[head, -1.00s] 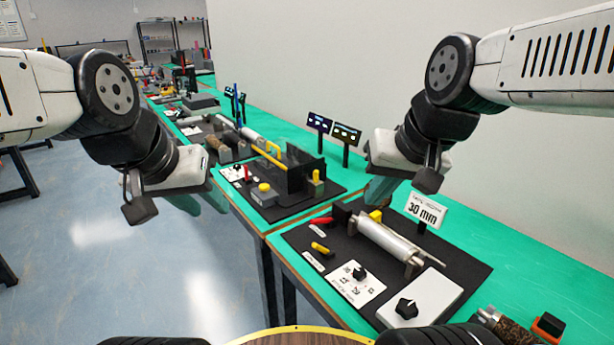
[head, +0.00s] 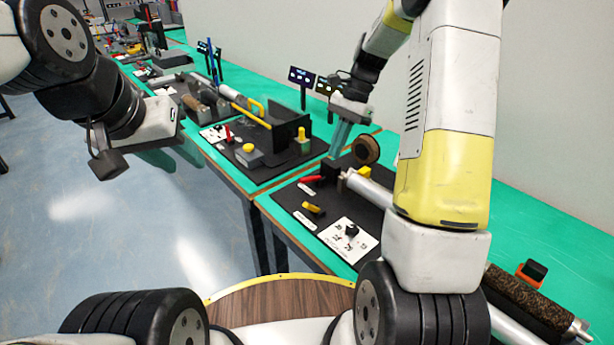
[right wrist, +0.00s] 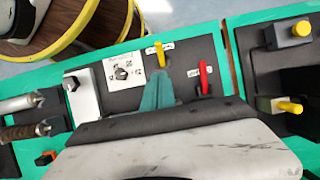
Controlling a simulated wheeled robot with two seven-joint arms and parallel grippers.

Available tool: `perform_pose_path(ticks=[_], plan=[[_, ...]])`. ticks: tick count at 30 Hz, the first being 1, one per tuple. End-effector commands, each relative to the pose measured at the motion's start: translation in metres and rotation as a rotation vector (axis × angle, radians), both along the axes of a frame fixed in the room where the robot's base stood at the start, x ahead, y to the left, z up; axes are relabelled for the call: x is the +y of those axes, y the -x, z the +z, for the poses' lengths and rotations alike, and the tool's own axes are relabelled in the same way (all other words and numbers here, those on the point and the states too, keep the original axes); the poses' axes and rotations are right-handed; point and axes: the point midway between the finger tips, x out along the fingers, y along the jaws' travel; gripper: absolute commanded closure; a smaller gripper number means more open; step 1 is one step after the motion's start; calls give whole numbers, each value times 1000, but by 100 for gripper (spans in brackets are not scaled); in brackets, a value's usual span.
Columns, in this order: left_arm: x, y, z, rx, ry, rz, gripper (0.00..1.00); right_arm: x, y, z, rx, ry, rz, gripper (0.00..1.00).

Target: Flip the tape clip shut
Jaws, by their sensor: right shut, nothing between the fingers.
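A red lever (head: 313,179) and a yellow lever (head: 314,208) sit on the near black board, each beside a small white label too small to read; I cannot tell which is the tape clip. In the right wrist view the yellow lever (right wrist: 161,53) is just beyond my right fingertips and the red lever (right wrist: 203,76) is to their right. My right gripper (head: 335,153) is shut and empty, with teal fingers above the far end of the near board. My left gripper (head: 175,158) hangs over the floor at left, its jaw opening unclear.
A grey roller (head: 368,190) lies on the near board, partly hidden by my right arm. A brown disc (head: 366,150) stands behind it. A white panel with a black knob (head: 350,231) is in front. The farther board holds a black upright plate (head: 290,132). A brown roller (head: 528,305) lies at right.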

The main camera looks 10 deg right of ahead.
Motion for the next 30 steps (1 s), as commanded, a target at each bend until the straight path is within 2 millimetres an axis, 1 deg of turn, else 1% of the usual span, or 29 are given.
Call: perform_pose_path(ticks=[5,12,17,21,24,30], plan=[[0,0,0,0,0,0,64,8,5,-19,4,-1,0,100],[0,0,0,0,0,0,64,26,18,-66,5,-1,2,100],[0,0,0,0,0,0,64,38,26,-94,4,0,3,100],[0,0,0,0,0,0,64,51,34,-106,1,-1,4,100],[0,0,0,0,0,0,64,56,37,-112,1,-1,2,100],[0,0,0,0,0,0,64,60,39,-116,-2,0,1,100]])
